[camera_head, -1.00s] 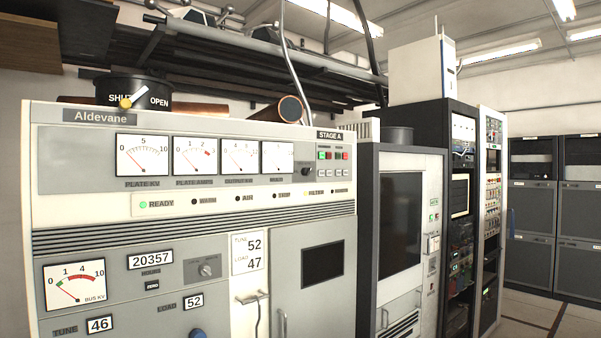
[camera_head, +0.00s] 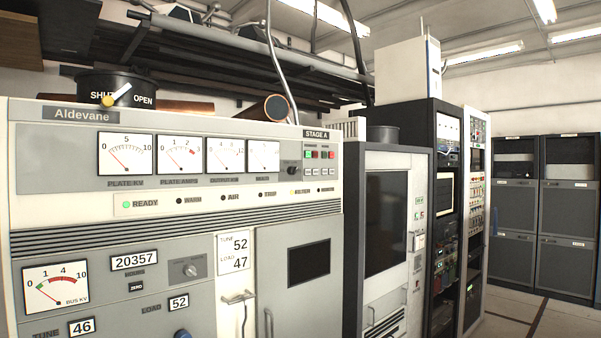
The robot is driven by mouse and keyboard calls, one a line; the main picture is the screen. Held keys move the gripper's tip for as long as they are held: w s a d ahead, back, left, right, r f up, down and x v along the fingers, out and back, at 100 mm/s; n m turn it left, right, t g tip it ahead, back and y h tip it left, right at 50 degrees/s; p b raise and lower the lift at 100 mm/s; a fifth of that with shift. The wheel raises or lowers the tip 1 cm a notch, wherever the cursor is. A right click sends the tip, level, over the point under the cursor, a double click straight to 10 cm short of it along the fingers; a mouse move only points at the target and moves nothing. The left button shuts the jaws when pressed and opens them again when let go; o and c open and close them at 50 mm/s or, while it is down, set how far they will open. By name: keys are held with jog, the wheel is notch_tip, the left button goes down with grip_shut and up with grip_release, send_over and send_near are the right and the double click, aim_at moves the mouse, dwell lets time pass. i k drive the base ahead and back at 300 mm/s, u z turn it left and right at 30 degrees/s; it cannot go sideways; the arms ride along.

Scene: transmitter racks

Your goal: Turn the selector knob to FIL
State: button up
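The Aldevane transmitter cabinet (camera_head: 180,222) fills the left of the head view. A small black knob (camera_head: 292,170) sits at the right end of its meter row, beside the rightmost meter (camera_head: 263,156). Its pointer direction and any FIL marking are too small to read. A second, grey knob (camera_head: 190,269) sits on a small plate lower on the cabinet front; the lettering above it is unreadable. I cannot tell from the picture which of them is the selector knob. My gripper is not in view.
A blue knob (camera_head: 182,334) shows at the bottom edge. A handle (camera_head: 238,297) sticks out from the cabinet front. A dark-screened rack (camera_head: 386,222) stands to the right. Open floor (camera_head: 565,322) shows at the lower right.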

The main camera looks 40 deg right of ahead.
aim_at(291, 170)
jog(key=z, duration=0.85)
jog(key=k, duration=0.95)
jog(key=u, duration=0.8)
jog(key=i, duration=1)
jog(key=u, duration=0.05)
